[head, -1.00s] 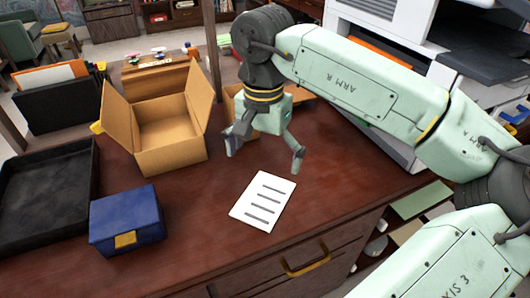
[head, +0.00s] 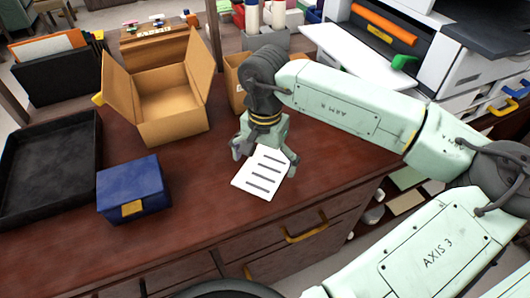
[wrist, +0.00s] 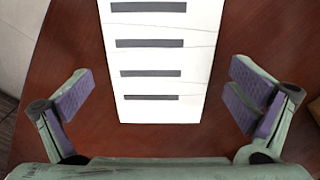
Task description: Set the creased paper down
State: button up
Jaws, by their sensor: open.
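The creased paper (head: 259,178) is a white sheet with several dark bars, lying flat on the dark red desk near its front edge. In the wrist view the paper (wrist: 155,60) shows faint crease lines and runs past the top of the picture. My gripper (head: 265,154) is open and low over the far end of the sheet. In the wrist view my gripper's fingers (wrist: 162,95) stand apart on either side of the paper, with bare desk between each finger and the sheet. The fingers' height above the desk is hard to tell.
A blue box with a yellow clasp (head: 135,183) and a black tray (head: 90,160) stand to the left. An open cardboard box (head: 172,128) is behind them. A printer (head: 470,85) stands at the right. Bare desk (head: 205,215) lies between the blue box and the paper.

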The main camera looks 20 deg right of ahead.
jog(key=shift+c, duration=0.4)
jog(key=shift+s+f, duration=0.1)
grip_shut()
dwell(0.9)
dwell(0.4)
